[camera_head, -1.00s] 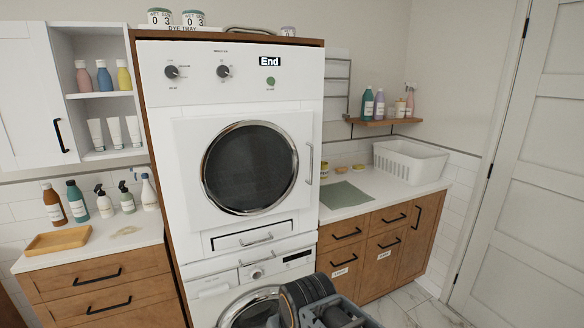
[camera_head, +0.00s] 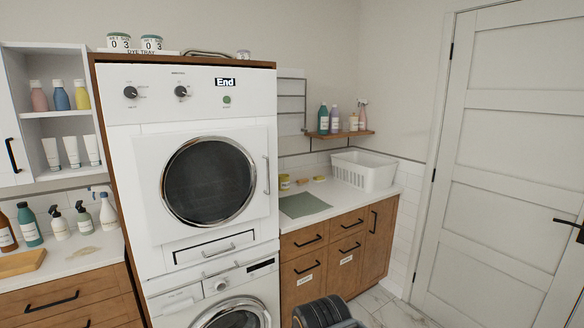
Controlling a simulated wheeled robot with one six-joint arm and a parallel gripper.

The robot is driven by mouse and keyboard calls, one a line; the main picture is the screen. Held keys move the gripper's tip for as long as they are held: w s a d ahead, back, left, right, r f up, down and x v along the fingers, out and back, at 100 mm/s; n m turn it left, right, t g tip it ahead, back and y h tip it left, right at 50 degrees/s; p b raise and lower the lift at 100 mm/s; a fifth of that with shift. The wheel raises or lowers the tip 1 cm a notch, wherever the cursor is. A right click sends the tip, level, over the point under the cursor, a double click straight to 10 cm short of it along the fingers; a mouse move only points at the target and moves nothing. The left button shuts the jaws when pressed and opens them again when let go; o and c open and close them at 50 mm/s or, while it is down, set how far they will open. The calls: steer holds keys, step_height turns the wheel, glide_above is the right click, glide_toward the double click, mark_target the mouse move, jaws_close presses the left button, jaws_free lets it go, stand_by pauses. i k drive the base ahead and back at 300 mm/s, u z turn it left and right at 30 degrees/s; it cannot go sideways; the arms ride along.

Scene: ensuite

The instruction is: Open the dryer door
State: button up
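The white dryer (camera_head: 150,117) stands stacked above a washer (camera_head: 178,300) in a wooden surround. Its display reads "End". The dryer door (camera_head: 150,205) is closed, with a round dark window in a chrome ring. A vertical door handle (camera_head: 267,174) is on the door's right edge. A dark rounded part of my arm (camera_head: 322,312) shows at the bottom edge, low and right of the dryer and apart from the handle. My gripper's fingers are not in view.
A counter (camera_head: 320,203) with a green mat and a white basket (camera_head: 364,171) is right of the dryer, over wooden drawers. A shelf (camera_head: 340,134) with bottles hangs above. A white room door (camera_head: 500,160) is at far right. Floor (camera_head: 388,310) shows between.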

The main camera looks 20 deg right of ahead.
mark_target(192, 184)
steer(key=z, duration=0.2)
steer(key=i, duration=0.95)
steer(key=u, duration=0.35)
